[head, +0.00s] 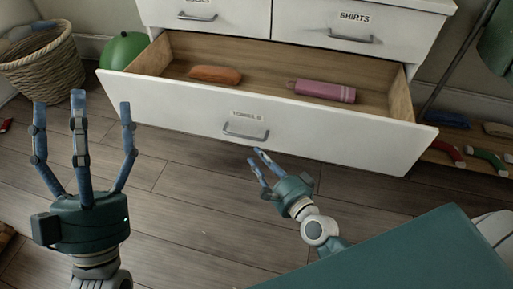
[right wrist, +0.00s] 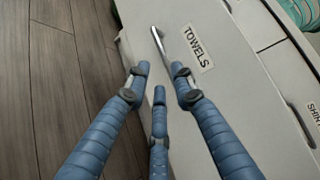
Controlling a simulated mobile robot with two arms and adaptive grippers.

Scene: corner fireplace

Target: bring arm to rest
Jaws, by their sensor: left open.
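My left gripper (head: 80,106) is open and empty at the left of the head view, its fingers spread upward above the floor. My right gripper (head: 259,164) is just in front of the open drawer marked TOWELS (head: 180,107), a little below its metal handle (head: 245,134). In the right wrist view, the fingers of my right gripper (right wrist: 159,75) are apart with nothing between them. The handle (right wrist: 159,42) lies just past the fingertips. The drawer holds an orange rolled item (head: 215,75) and a pink rolled item (head: 322,91).
A wicker basket (head: 45,70) and a green round object (head: 124,50) stand left of the white dresser. The drawer marked SHIRTS (head: 350,28) is shut. A low rack with shoes (head: 487,158) is at the right. The wooden floor (head: 200,200) between my arms is clear.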

